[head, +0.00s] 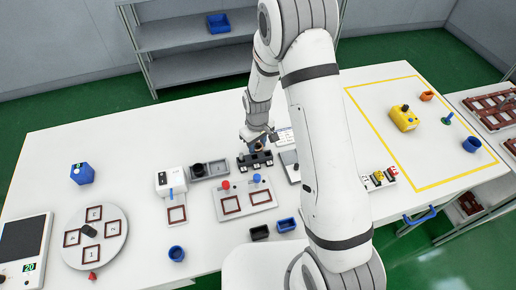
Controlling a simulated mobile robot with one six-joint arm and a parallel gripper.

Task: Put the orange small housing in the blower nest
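A small orange piece (427,96), which looks like the orange small housing, lies at the far right inside the yellow-lined area. A white device with a blue nozzle (171,181) stands left of centre. A dark-red square frame (177,214) on a white plate lies in front of it; this looks like the blower nest, and nothing shows inside it. My gripper (258,137) points down at the table's middle, just above or behind a black rack (255,161). Its fingers are too small to show open or shut. A small brownish patch is beside it; I cannot tell what it is.
A two-button fixture (245,200), blue bin (286,225) and round turntable (108,252) occupy the front. My arm hides part of the middle.

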